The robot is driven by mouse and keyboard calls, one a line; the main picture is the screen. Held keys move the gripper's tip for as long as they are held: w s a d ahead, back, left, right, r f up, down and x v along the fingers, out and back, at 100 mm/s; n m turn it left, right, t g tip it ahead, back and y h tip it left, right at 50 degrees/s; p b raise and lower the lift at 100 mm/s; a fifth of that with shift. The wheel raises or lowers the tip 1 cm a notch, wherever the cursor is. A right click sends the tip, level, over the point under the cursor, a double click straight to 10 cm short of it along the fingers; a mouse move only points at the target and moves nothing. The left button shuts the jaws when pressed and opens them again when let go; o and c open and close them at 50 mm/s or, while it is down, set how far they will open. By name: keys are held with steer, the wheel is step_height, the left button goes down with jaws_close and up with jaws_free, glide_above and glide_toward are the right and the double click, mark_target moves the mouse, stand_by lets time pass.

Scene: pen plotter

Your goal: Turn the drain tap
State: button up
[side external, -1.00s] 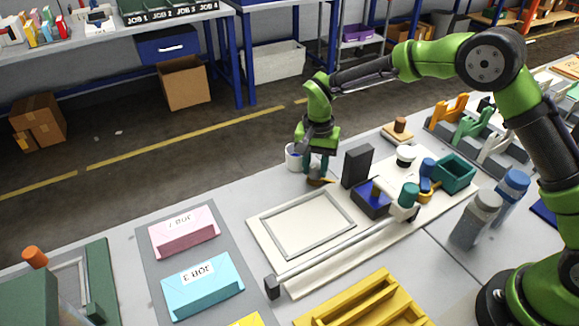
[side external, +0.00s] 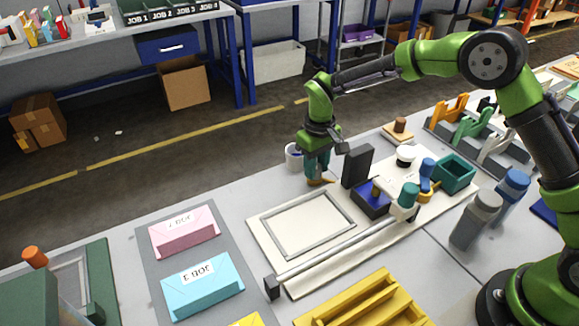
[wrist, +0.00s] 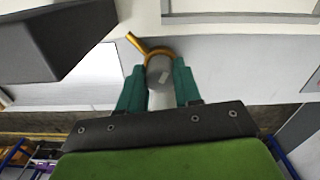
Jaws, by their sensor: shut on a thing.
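The drain tap shows in the wrist view as a grey round body (wrist: 160,70) with an orange-yellow collar and a lever (wrist: 136,42) pointing up and to the left. My gripper (wrist: 159,74) has its two teal fingers closed on either side of the tap. In the side view my gripper (side external: 317,178) points down at the table's far edge, and a bit of the orange tap (side external: 325,182) shows by the fingertips. The fingers hide most of the tap there.
A white container (side external: 294,157) is just left of my gripper. A dark upright block (side external: 357,166) stands close on the right. The plotter bed with a grey frame (side external: 262,228) lies in front. The table to the left is clear up to the coloured job folders (side external: 185,237).

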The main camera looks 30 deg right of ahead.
steer(key=n, duration=0.5)
steer(key=shift+d, duration=0.1)
stand_by(0.7)
steer(key=o, duration=0.8)
steer(key=shift+c, duration=0.2)
steer(key=shift+r, duration=0.1)
step_height(320, 180, up, 17)
